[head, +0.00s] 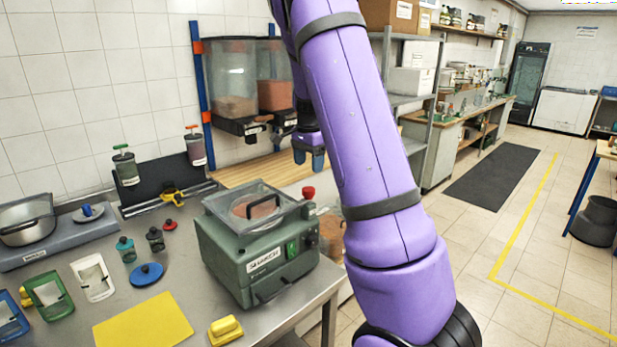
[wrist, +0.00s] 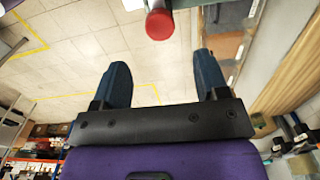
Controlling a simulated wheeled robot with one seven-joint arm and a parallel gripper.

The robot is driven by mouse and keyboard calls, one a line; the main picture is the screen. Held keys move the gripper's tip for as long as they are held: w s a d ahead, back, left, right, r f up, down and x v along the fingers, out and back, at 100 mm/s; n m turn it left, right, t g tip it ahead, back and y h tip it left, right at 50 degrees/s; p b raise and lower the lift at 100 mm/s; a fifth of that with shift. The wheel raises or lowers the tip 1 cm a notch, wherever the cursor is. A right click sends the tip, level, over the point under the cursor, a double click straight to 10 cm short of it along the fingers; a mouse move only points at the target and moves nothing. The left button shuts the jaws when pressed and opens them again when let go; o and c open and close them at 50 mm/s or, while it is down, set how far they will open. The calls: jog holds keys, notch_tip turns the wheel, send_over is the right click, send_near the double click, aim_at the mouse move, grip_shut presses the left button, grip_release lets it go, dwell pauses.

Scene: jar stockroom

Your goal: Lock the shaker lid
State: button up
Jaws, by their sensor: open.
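The shaker (head: 255,262) is a green box on the steel bench, with a clear lid (head: 232,200) lying over its top. A round reddish disc (head: 255,206) shows through the lid. A red knob (head: 308,192) stands up at the shaker's right rear corner. In the wrist view a red-capped grey rod (wrist: 160,24) is at the top middle, beyond the fingertips. My gripper (head: 309,161) is above and behind the red knob, apart from it, with its blue fingers pointing down. It is open and empty in the wrist view (wrist: 160,75). The lid's latch state cannot be told.
Two clear hoppers (head: 232,85) hang on the wall behind my gripper. The bench's right edge is close to the shaker.

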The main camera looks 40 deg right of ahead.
jog(key=shift+r, duration=1.05)
jog(key=s+a+r+n+t+y, duration=0.1)
jog(key=s+a+r+n, duration=0.45)
jog(key=a, duration=0.35)
jog(key=s+a+r+n+t, duration=0.2)
jog(key=s+a+r+n, duration=0.25)
jog(key=s+a, duration=0.3)
jog(key=s+a+r+n+t+h, duration=0.1)
jog(key=s+a+n+t, duration=0.1)
jog(key=s+a+n, duration=0.6)
jog(key=s+a, duration=0.3)
jog(key=s, duration=0.4)
jog(key=shift+s+r, duration=0.2)
